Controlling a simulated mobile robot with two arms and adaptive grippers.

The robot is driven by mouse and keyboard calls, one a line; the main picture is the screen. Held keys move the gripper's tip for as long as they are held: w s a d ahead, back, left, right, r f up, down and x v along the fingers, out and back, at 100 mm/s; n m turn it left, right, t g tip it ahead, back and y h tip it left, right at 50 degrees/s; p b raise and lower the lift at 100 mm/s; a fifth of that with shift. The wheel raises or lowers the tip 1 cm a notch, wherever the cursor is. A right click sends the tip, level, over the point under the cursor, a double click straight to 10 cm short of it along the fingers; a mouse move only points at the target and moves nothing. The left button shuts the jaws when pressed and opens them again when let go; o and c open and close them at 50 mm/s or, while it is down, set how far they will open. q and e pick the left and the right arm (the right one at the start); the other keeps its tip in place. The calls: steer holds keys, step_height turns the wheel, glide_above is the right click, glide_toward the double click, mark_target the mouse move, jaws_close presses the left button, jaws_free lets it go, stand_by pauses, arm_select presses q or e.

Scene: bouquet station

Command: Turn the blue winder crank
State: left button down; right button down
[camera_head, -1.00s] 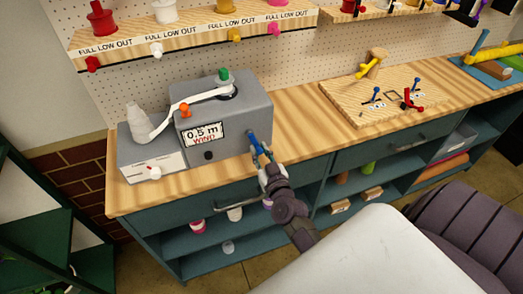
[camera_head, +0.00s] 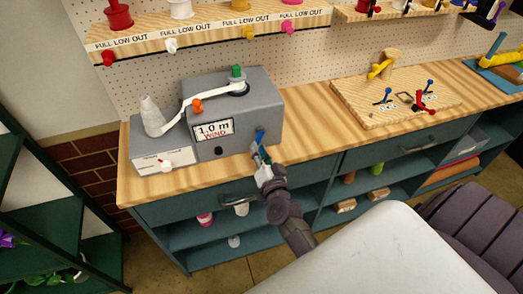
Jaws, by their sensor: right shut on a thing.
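The grey winder box (camera_head: 250,110) stands on the wooden counter. Its sign (camera_head: 213,129) reads "1.0 m WIND". The blue crank (camera_head: 260,138) shows at the box's right front side, partly hidden by my gripper. My right gripper (camera_head: 261,156) is shut on the crank's handle, just in front of the box. A white ribbon (camera_head: 190,102) runs from a white spool (camera_head: 152,117) past an orange knob (camera_head: 197,106) to the reel with a green knob (camera_head: 237,73) on top of the box. My left gripper is not in view.
A wooden board (camera_head: 400,103) with small blue and red levers lies on the counter to the right. A shelf of coloured spools (camera_head: 204,28) hangs above the winder. The counter (camera_head: 315,128) between the winder and the board is clear.

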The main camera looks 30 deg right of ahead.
steer(key=shift+a+m, duration=0.1)
steer(key=shift+m, duration=0.2)
steer(key=c, duration=1)
jaws_free()
steer(key=shift+s, duration=0.3)
steer(key=v, duration=1.1)
steer(key=shift+s+a, duration=0.2)
